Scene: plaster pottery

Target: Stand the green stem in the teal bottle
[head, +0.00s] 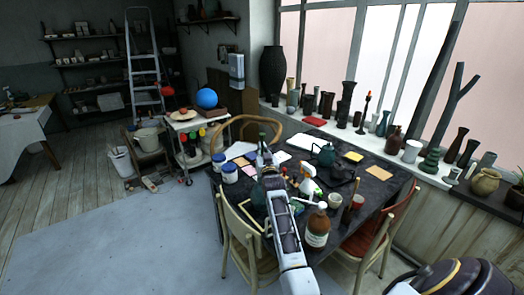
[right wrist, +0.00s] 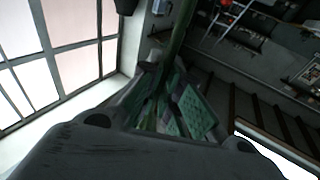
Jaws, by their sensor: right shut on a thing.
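My right gripper (head: 265,155) is over the dark work table, its arm coming up from the bottom of the head view. It is shut on the green stem (right wrist: 180,35), which runs up and away from between the fingers in the right wrist view. Flat green patches (right wrist: 195,110) show at the fingers there. In the head view the stem is small and hard to separate from the gripper. A dark teal bottle (head: 258,194) appears on the table just below the gripper, partly hidden by it; the gap between stem and bottle cannot be told. My left gripper is not in view.
Chairs (head: 245,240) surround the table (head: 375,182). Many vases line the window sill (head: 425,168).

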